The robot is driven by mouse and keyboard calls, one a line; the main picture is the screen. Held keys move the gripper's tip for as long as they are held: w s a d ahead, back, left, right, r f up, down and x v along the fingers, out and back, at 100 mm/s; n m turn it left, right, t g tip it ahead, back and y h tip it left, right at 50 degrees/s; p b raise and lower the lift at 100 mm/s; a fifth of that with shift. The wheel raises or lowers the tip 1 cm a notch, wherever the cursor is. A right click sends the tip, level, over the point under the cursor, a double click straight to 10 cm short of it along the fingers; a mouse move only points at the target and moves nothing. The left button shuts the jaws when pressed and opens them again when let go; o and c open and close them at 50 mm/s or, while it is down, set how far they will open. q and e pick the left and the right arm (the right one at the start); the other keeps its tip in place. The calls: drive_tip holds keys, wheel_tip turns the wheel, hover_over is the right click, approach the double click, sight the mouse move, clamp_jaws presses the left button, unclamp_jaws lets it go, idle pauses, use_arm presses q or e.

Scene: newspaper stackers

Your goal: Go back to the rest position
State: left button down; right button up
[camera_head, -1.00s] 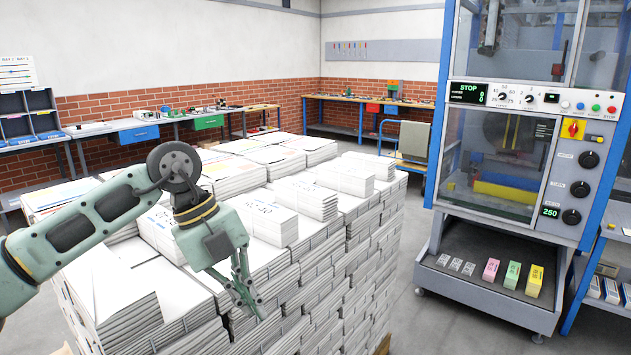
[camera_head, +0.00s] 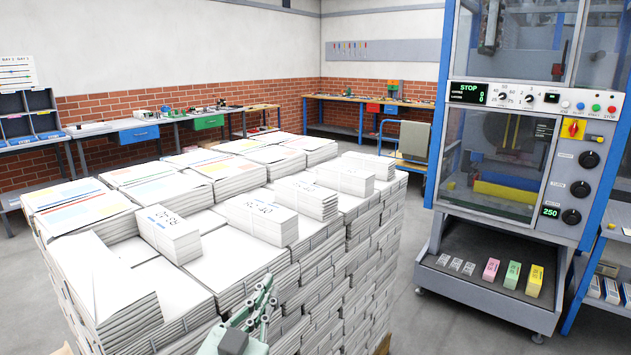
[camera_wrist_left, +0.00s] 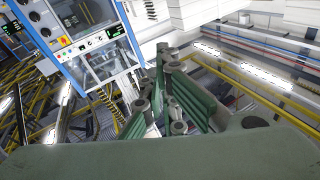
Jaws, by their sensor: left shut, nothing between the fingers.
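My left gripper (camera_head: 264,302) shows at the bottom of the head view, in front of the near side of the newspaper pallet stack (camera_head: 330,275). Only its green fingers and part of its body are in the picture. Its fingers are together and hold nothing. In the left wrist view the green fingers (camera_wrist_left: 172,95) are close together, with the blue-framed machine beyond them at the upper left. My right gripper is in neither view.
Bundles of papers (camera_head: 168,233) lie on top of the stack. A blue-framed machine (camera_head: 497,212) stands at the right, with small coloured boxes on its lower shelf. Workbenches (camera_head: 180,118) line the brick wall. Grey floor (camera_head: 405,235) is free between stack and machine.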

use_arm(q)
drive_tip(key=s+a+f+n+g+y, duration=0.1)
drive_tip(key=s+a+f+g+y, duration=0.2)
drive_tip(key=f, duration=0.4)
drive_tip(key=s+a+f+n+g, duration=0.1)
drive_tip(key=s+a+f+g, duration=0.2)
drive_tip(key=s+f, duration=0.3)
drive_tip(key=s+a+f+n+g+y, duration=0.1)
drive_tip(key=s+a+f+g+y, duration=0.15)
drive_tip(key=f, duration=0.55)
drive_tip(key=s+a+f+g, duration=0.2)
drive_tip(key=s+f+g, duration=0.25)
drive_tip(key=s, duration=0.45)
drive_tip(key=s+a+f+g, duration=0.25)
drive_tip(key=s+f, duration=0.25)
drive_tip(key=s, duration=0.5)
wheel_tip(320, 180, down, 25)
drive_tip(key=d+g, duration=0.1)
drive_tip(key=s+a+f+g, duration=0.1)
drive_tip(key=s+a+f, duration=0.2)
drive_tip(key=s+f, duration=1.4)
drive_tip(key=shift+s, duration=0.45)
drive_tip(key=shift+g, duration=0.25)
